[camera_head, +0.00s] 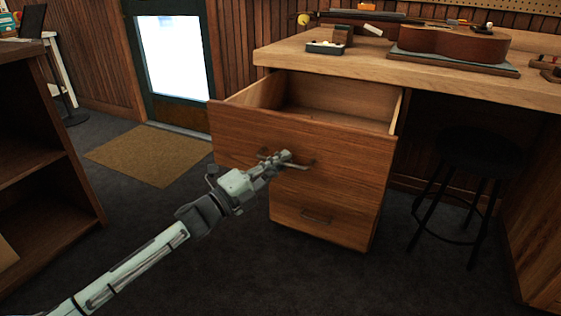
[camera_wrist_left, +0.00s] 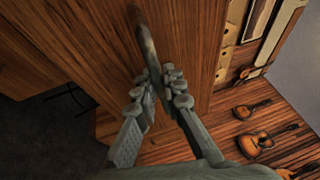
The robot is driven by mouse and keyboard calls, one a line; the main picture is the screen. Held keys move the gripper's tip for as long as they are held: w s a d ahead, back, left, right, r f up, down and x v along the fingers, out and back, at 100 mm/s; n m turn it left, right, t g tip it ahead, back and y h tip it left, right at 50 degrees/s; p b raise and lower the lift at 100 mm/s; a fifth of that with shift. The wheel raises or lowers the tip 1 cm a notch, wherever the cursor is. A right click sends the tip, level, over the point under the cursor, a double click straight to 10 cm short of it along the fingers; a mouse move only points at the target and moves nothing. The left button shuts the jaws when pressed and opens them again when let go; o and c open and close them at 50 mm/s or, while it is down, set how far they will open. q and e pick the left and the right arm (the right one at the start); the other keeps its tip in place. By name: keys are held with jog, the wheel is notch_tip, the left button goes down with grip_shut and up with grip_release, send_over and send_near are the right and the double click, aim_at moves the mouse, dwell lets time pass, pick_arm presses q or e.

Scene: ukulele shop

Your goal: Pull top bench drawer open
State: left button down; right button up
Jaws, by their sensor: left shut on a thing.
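The top bench drawer (camera_head: 240,133) is pulled well out from the wooden bench, and its inside looks empty in the head view. My left gripper (camera_head: 281,158) is at the drawer's front, shut on the metal drawer handle (camera_head: 304,164). In the left wrist view my left gripper (camera_wrist_left: 157,80) closes around the handle (camera_wrist_left: 146,40) against the brown drawer front (camera_wrist_left: 185,40). The gripper hides part of the handle. A lower drawer with its own handle (camera_head: 317,216) is closed below. My right gripper is in neither view.
The bench top (camera_head: 430,82) carries a ukulele body (camera_head: 453,43) on a mat and a small tray (camera_head: 326,47). A black stool (camera_head: 483,152) stands right of the drawers. A dark shelf (camera_head: 45,190) is at left. Dark floor is clear around the doormat (camera_head: 150,153).

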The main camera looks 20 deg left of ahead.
pick_arm(q)
jog(key=c, duration=1.6)
grip_release()
jog(key=v, duration=1.2)
